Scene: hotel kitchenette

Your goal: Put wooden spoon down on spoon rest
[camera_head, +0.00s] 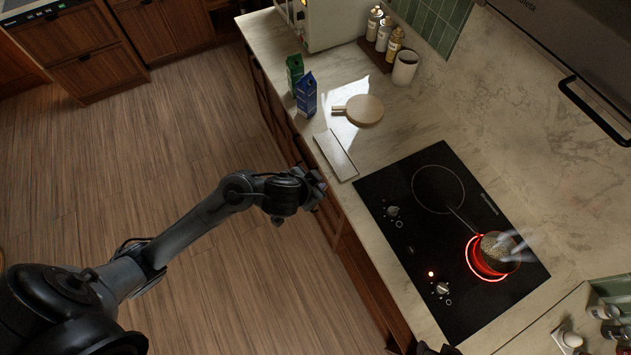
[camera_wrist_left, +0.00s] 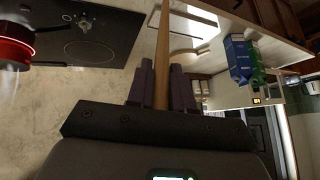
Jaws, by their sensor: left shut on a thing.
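My left gripper (camera_head: 316,190) is over the front edge of the counter, beside a pale rectangular plate (camera_head: 335,155) that looks like the spoon rest. In the left wrist view, the fingers (camera_wrist_left: 162,88) are shut on the thin handle of the wooden spoon (camera_wrist_left: 162,45). The handle runs up out of the picture, and the spoon's bowl is not seen. I cannot make out the spoon in the head view. The plate is bare in the head view, and a pale rectangle (camera_wrist_left: 196,15), likely the plate, shows in the wrist view. My right gripper is not clearly seen.
A black cooktop (camera_head: 440,240) has a pot (camera_head: 498,252) steaming on a glowing red ring. A round wooden board (camera_head: 364,110), a blue carton (camera_head: 306,96) and a green carton (camera_head: 294,72) stand beyond the plate. Bottles (camera_head: 383,35) and a white cup (camera_head: 405,68) are at the back.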

